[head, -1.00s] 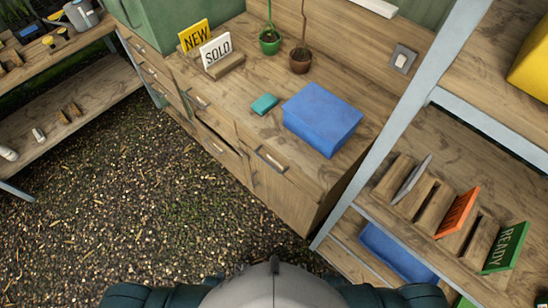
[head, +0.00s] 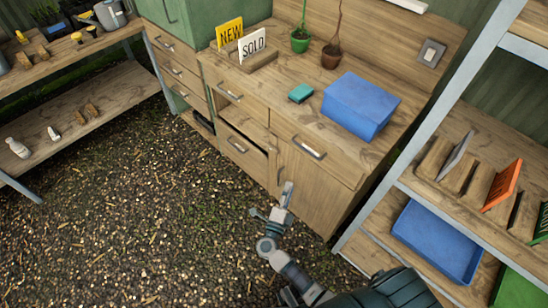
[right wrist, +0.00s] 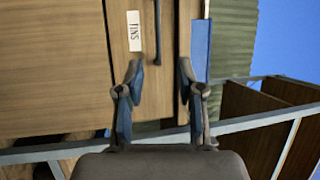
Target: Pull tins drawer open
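The tins drawer is a wooden drawer front with a white TINS label (right wrist: 134,31) and a dark bar handle (right wrist: 158,28), seen sideways in the right wrist view. In the head view it appears to be the upper right drawer (head: 325,152) of the wooden bench, with its handle (head: 309,147); its label cannot be read there. It looks shut. My right gripper (head: 284,198) is in front of the bench, below that handle in the picture. In the right wrist view its fingers (right wrist: 161,75) are apart and empty, with the handle beyond them. My left gripper is not in view.
A metal-framed shelf with a blue tray (head: 437,242) stands close on the right. The gravel floor at left is clear.

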